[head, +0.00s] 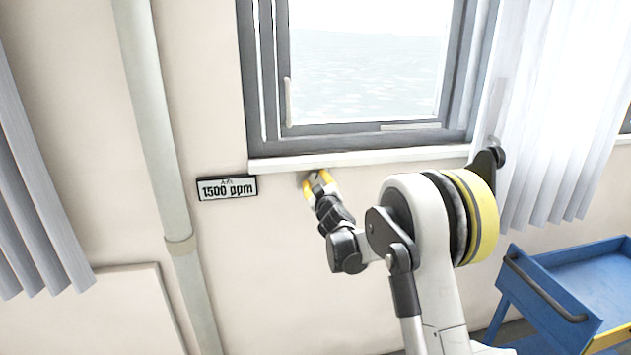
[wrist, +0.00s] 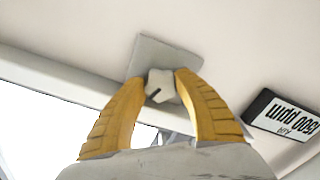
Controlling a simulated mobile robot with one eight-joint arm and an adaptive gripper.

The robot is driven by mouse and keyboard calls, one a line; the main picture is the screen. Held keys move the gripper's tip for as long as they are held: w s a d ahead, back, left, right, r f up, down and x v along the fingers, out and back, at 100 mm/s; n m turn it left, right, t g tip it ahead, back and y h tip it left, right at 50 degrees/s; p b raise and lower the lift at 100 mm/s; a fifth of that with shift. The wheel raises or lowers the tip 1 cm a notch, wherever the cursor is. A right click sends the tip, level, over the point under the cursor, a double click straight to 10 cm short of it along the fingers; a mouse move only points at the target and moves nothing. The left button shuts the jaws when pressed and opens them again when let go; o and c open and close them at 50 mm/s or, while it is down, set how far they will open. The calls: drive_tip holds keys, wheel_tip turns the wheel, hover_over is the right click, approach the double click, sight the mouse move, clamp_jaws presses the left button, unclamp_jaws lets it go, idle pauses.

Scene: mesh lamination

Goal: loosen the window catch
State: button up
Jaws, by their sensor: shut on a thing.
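A pale lobed knob (wrist: 161,86) with a short dark mark sits on a square grey plate (wrist: 165,52) on the wall in the wrist view. My gripper (wrist: 167,84) has its two yellow fingers closed on the knob's sides. In the head view my gripper (head: 318,181) is at the wall just under the white window sill (head: 360,158); the knob is not clear there. The window (head: 368,75) has a dark grey frame, with a slim pale handle (head: 288,103) on its left side. Whether the window is latched cannot be told.
A sign reading "1500 ppm" (head: 227,188) is on the wall left of my gripper. A vertical pipe (head: 158,120) runs further left. Curtains hang at the left (head: 35,180) and right (head: 565,110). A blue cart (head: 560,290) stands at the lower right.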

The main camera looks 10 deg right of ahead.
idle(0.3)
drive_tip(key=o, duration=1.2)
drive_tip(key=shift+w, duration=0.1)
drive_tip(key=shift+c, duration=0.2)
